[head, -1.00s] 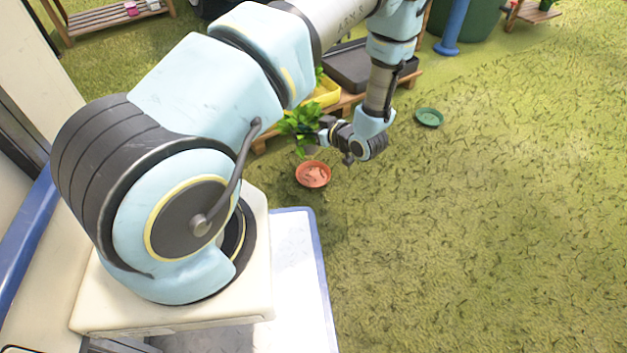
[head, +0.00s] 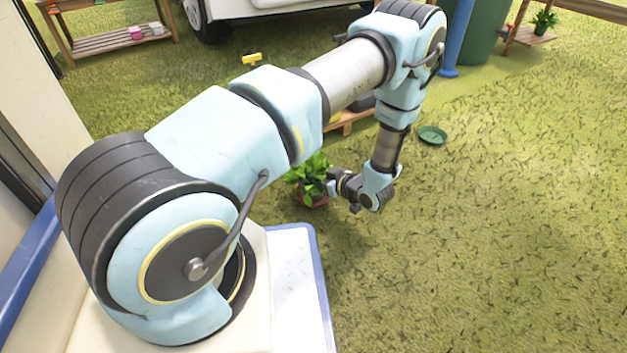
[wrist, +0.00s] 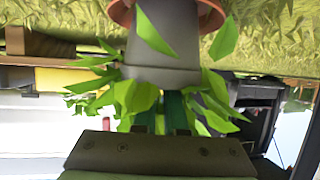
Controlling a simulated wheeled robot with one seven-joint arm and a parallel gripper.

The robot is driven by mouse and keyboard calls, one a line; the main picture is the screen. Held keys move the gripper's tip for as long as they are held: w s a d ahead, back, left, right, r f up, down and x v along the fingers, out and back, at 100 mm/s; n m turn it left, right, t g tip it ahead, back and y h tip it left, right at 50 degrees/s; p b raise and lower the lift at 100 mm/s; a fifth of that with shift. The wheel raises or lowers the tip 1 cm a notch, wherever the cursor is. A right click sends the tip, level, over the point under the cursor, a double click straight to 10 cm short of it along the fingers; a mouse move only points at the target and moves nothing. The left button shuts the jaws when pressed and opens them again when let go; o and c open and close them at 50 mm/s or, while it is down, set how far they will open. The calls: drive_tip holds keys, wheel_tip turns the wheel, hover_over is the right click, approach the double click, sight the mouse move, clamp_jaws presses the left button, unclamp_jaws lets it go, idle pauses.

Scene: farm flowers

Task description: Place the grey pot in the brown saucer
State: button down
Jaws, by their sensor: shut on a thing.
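The grey pot (wrist: 165,42) holds a leafy green plant (head: 308,168), which hides the pot in the head view. The wrist picture is upside down, so the pot's base points to its top edge. The brown saucer (head: 318,203) lies on the grass, and its rim also shows around the pot's base in the wrist view (wrist: 121,12). The pot looks lined up over or in the saucer; I cannot tell if it touches the bottom. My gripper (head: 332,187) is shut on the pot from the right side. Leaves partly cover the fingertips in the wrist view.
A green saucer (head: 432,135) lies on the grass to the right. A wooden pallet (head: 350,120) is behind my arm. A blue post (head: 458,40) and a green bin (head: 488,35) stand at the back. Open grass fills the right.

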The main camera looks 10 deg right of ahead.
drive_tip(key=shift+r, duration=0.1)
drive_tip(key=c, duration=1.4)
unclamp_jaws()
drive_tip(key=shift+f, duration=0.2)
drive_tip(key=o, duration=0.4)
drive_tip(key=shift+r, duration=0.1)
